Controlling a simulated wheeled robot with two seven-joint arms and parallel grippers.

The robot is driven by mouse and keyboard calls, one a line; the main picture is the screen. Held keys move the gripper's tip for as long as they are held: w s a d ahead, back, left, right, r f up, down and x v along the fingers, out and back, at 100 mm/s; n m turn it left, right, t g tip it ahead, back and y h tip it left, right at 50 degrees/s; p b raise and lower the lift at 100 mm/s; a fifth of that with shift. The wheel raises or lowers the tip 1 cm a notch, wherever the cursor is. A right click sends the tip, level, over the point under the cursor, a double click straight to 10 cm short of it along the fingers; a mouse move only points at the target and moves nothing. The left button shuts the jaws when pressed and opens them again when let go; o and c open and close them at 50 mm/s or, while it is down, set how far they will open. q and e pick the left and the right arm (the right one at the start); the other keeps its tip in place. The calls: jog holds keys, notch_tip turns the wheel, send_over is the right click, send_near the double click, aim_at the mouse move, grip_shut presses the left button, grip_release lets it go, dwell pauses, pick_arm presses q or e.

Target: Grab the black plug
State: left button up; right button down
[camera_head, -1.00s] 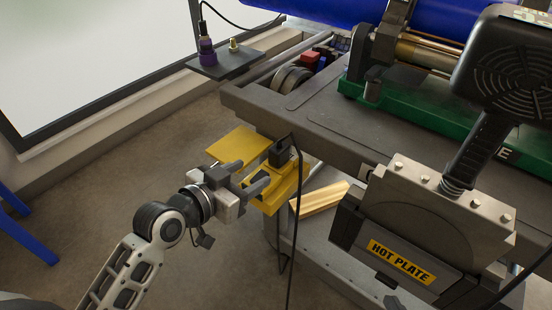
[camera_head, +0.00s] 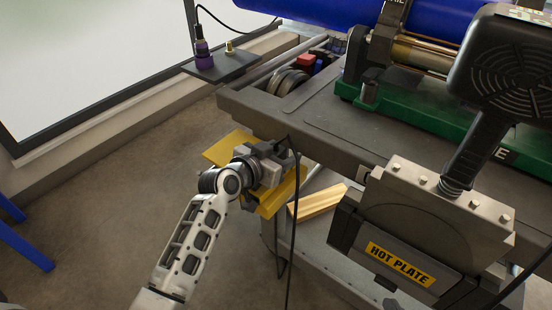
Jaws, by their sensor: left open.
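The black plug (camera_head: 284,147) sits at the yellow bracket (camera_head: 272,205) on the cart's left end, with a black cable hanging from it. My left gripper (camera_head: 282,161) is open and right at the plug, over the bracket. Its fingers and body hide most of the plug, and I cannot tell whether the fingers touch it. My right gripper is not in view.
The dark grey cart top (camera_head: 330,130) overhangs close behind the gripper. The hot plate unit (camera_head: 400,240) stands to the right, and a wooden block (camera_head: 318,202) lies below. A grey shelf (camera_head: 222,67) holds a purple connector (camera_head: 203,54).

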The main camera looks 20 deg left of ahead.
pick_arm(q)
jog(key=c, duration=1.1)
jog(key=shift+r, duration=0.15)
